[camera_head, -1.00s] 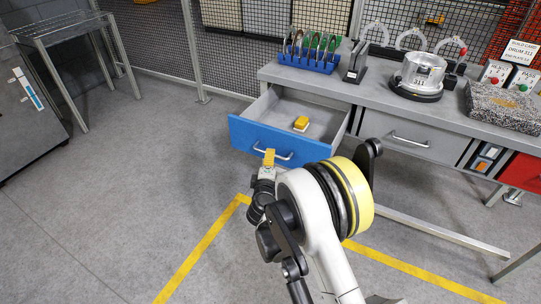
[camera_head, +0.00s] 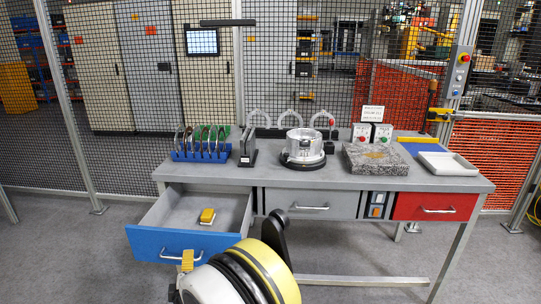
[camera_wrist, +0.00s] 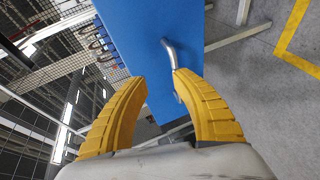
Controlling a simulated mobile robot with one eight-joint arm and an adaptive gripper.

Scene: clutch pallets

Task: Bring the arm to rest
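My gripper has two curved yellow fingers (camera_wrist: 160,100), spread apart with nothing gripped between them in the wrist view. In the head view only a small yellow part of the gripper (camera_head: 187,260) shows at the front of the open blue drawer (camera_head: 150,243); my own arm hides the rest. In the wrist view the blue drawer front (camera_wrist: 140,35) lies beyond the fingers. Its metal handle (camera_wrist: 171,54) is close to the right fingertip, and I cannot tell whether they touch. A yellow block (camera_head: 207,215) lies inside the drawer.
The grey workbench (camera_head: 330,180) carries a blue rack (camera_head: 200,155), a metal drum (camera_head: 303,146), a stone block (camera_head: 375,158) and a white tray (camera_head: 448,164). A grey drawer (camera_head: 310,203) and a red drawer (camera_head: 435,207) are shut. Floor at the left is clear.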

